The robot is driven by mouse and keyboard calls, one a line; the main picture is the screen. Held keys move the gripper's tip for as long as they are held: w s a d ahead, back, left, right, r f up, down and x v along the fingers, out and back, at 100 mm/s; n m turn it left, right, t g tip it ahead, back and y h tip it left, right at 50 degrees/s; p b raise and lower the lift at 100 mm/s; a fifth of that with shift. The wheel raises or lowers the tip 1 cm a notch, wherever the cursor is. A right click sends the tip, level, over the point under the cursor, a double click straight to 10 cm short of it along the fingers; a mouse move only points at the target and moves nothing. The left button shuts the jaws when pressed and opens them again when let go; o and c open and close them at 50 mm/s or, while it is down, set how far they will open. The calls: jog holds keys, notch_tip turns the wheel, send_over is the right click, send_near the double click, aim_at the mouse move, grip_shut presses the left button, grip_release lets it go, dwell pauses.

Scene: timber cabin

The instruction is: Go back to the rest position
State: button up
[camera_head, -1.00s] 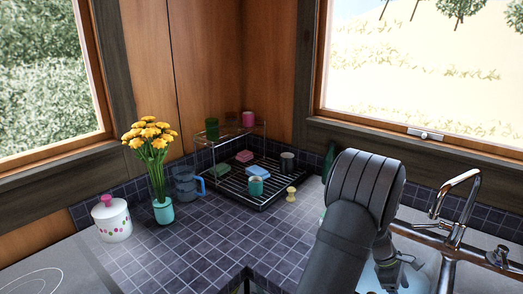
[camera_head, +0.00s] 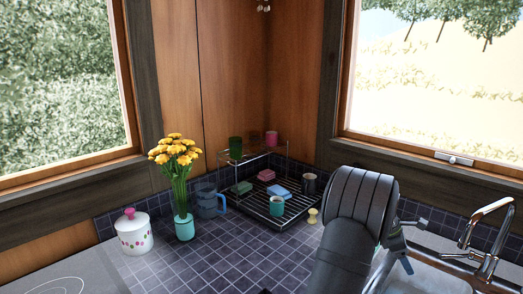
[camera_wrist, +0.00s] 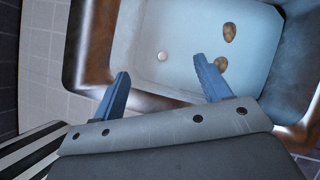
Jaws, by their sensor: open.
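My gripper (camera_wrist: 162,90) is open in the wrist view, its two blue fingers apart with nothing between them. It hangs above the sink (camera_wrist: 160,32), a pale basin with a brown, shiny rim. In the head view my arm rises at the lower right and hides part of the sink; a bit of the gripper shows just right of it, near the tap, too small to read there.
A chrome tap (camera_head: 484,238) stands at the right. A dish rack (camera_head: 290,212) with cups and sponges is left of my arm. A flower vase (camera_head: 184,226), blue jug (camera_head: 208,202) and white lidded pot (camera_head: 134,236) stand further left. Two brownish round things (camera_wrist: 229,33) lie in the sink.

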jog(key=w+a+r+n+t, duration=0.2)
jog(key=w+a+r+n, duration=0.2)
jog(key=w, duration=0.4)
jog(key=w+a+r+n+t, duration=0.3)
jog(key=w+a+r+n, duration=0.1)
jog(key=w, duration=0.3)
jog(key=w+a+f, duration=0.1)
jog(key=w+f, duration=0.1)
jog(key=w+a+f, duration=0.2)
jog(key=w, duration=0.1)
jog(key=w+a+f, duration=0.2)
jog(key=shift+w+a+f, duration=0.15)
jog(key=shift+w, duration=0.2)
jog(key=s+d+r, duration=0.6)
jog(key=s, duration=0.2)
jog(key=s+d+f+m+g, duration=0.3)
jog(key=s+d+m, duration=0.1)
jog(key=s, duration=0.2)
jog(key=shift+s+d+m, duration=0.2)
jog(key=shift+s+m, duration=0.1)
jog(key=shift+m, duration=0.1)
jog(key=shift+w, duration=0.1)
